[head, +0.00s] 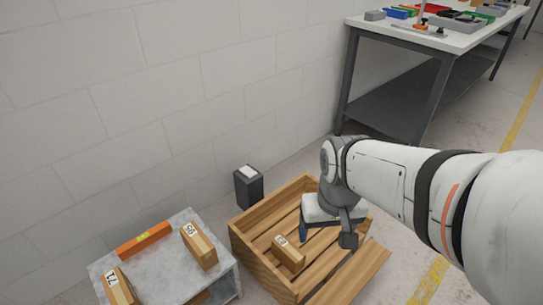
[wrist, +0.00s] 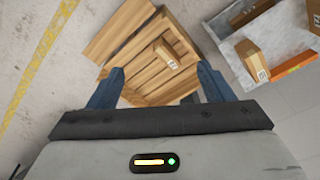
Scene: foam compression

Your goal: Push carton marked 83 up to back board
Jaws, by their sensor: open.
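A small brown carton (head: 288,253) with a white label lies inside the wooden crate (head: 243,250); its number is too small to read surely. It also shows in the wrist view (wrist: 166,55), ahead of and between my fingers. Two other cartons are on the grey table (head: 172,268): one at its right (head: 199,247), label unclear, and one at its front left (head: 119,288) that seems marked 71. An orange board (head: 143,239) with a yellow label stands along the table's wall side. My gripper (head: 327,233) is open and empty above the crate's right part, apart from every carton.
A dark bin-like block (head: 249,186) stands by the wall behind the crate. A workbench (head: 440,40) with coloured parts stands far right. Table top between the right carton and the board is clear.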

